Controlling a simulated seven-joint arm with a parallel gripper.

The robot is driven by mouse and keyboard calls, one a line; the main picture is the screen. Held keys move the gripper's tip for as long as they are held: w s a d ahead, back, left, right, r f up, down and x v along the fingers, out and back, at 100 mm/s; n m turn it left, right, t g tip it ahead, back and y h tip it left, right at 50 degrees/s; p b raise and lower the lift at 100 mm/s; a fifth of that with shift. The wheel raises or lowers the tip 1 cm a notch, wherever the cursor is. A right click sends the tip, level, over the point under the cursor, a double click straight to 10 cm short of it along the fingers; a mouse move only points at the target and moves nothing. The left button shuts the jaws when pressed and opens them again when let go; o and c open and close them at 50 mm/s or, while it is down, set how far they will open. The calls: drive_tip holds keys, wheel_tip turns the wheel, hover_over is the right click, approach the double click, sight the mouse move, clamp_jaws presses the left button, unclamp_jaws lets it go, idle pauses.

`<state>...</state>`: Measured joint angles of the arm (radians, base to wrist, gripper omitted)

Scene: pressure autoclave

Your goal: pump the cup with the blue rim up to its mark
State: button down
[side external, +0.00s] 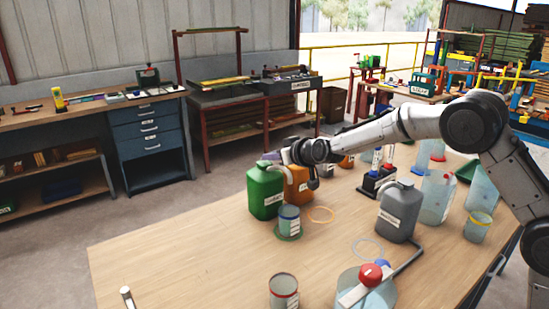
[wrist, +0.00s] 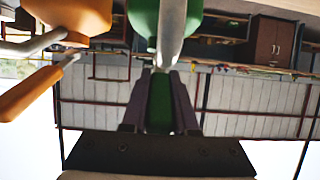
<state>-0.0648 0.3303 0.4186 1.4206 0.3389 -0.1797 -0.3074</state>
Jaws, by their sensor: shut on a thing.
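The cup with the blue rim (side external: 289,221) stands upright inside a green ring on the table, just in front of the green jug (side external: 264,192). Its mark and fill level are too small to tell. My gripper (side external: 272,158) is at the top of the green jug and shut on its pump head. In the wrist view my gripper (wrist: 160,85) has its fingers on either side of a green part of the pump, with the pale spout (wrist: 172,35) running away from it. The green jug also shows at the top of the wrist view (wrist: 143,15).
An orange jug (side external: 298,187) stands right beside the green one. A grey jug (side external: 399,212), a red-rimmed cup (side external: 284,292), a yellow-rimmed cup (side external: 478,228) and a clear container with a red knob (side external: 371,275) stand on the table. The table's left front is mostly clear.

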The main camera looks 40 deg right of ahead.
drive_tip(key=c, duration=0.7)
unclamp_jaws()
drive_tip(key=v, duration=1.3)
drive_tip(key=shift+s+r, duration=0.2)
drive_tip(key=shift+s, duration=0.15)
